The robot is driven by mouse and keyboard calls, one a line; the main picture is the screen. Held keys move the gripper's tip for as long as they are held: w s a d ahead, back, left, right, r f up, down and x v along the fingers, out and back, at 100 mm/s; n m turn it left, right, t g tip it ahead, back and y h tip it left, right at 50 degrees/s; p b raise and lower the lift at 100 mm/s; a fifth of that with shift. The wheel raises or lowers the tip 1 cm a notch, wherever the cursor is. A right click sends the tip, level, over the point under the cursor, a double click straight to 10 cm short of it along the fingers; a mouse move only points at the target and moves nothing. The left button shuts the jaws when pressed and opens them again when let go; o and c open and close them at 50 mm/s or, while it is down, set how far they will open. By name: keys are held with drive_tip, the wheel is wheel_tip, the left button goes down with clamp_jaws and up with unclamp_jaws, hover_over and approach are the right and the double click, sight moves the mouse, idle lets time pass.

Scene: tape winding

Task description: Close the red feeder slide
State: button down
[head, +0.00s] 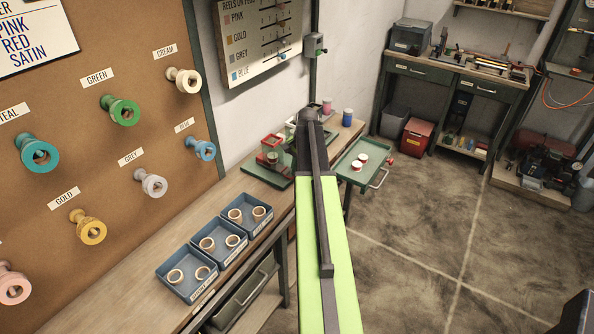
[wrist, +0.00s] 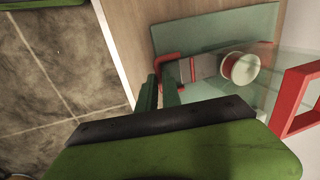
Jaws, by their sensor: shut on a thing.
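In the wrist view, a red bent bar (wrist: 167,59), which looks like the feeder slide's handle, stands at the left side of a grey block with a red stripe (wrist: 193,70). The block is on a green base plate (wrist: 225,30). My gripper (wrist: 158,88) shows as two dark green fingers close together at the bar's lower end, shut on it. The exact contact is partly hidden by my wrist. A white reel with a red core (wrist: 240,69) sits right of the block. In the head view, my arm covers part of the green machine base (head: 262,174), and my gripper is hidden.
A red square frame (wrist: 298,100) stands at the right in the wrist view. In the head view, blue trays of rings (head: 180,285) line the bench's near part. A green side tray (head: 376,178) with white reels adjoins the bench. Open floor (head: 430,230) lies right.

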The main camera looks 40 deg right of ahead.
sight(289, 174)
idle(0.4)
drive_tip(key=shift+w+a, duration=0.15)
drive_tip(key=shift+w, duration=0.6)
drive_tip(key=shift+w+a, duration=0.1)
drive_tip(key=shift+w, duration=0.65)
drive_tip(key=c, duration=1.5)
unclamp_jaws()
drive_tip(key=s+r+p, duration=0.1)
drive_tip(key=r+p, duration=0.4)
drive_tip(key=s+r+p, duration=0.1)
drive_tip(key=r+p, duration=0.5)
drive_tip(key=s+r+p, duration=0.1)
drive_tip(key=r+p, duration=0.5)
drive_tip(key=shift+d+r, duration=0.1)
drive_tip(key=shift+d, duration=0.2)
